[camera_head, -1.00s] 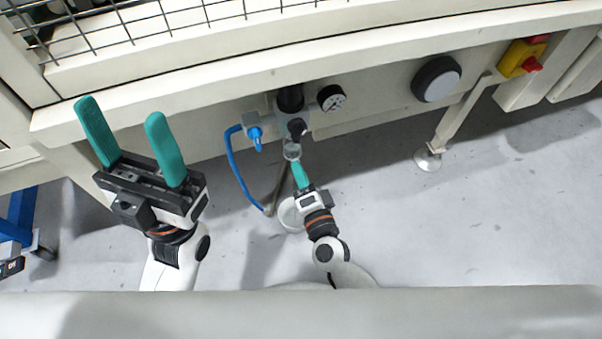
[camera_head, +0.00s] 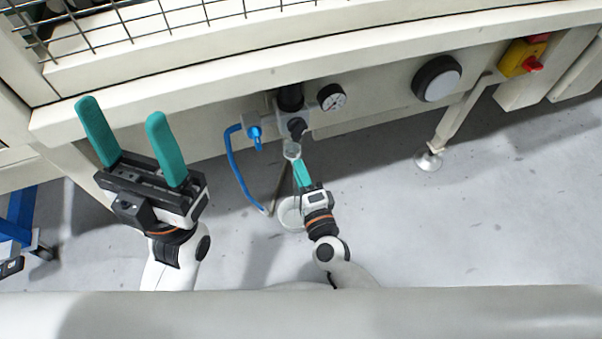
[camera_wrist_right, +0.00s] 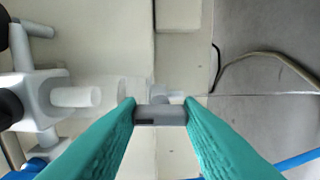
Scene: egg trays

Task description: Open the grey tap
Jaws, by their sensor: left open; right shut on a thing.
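The grey tap (camera_wrist_right: 160,114) is between the green fingertips of my right gripper (camera_wrist_right: 160,115) in the right wrist view. The fingers touch it on both sides, and my right gripper is shut on it. In the head view my right gripper (camera_head: 297,160) reaches up to the underside of the grey valve unit (camera_head: 284,125), just below its clear bowl (camera_head: 292,150); the tap itself is hidden there. My left gripper (camera_head: 126,128) is open and empty at the left, well apart from the valve unit.
A pressure gauge (camera_head: 332,97) and a blue fitting with a blue hose (camera_head: 231,160) sit beside the valve unit. A machine foot (camera_head: 428,160) stands on open floor.

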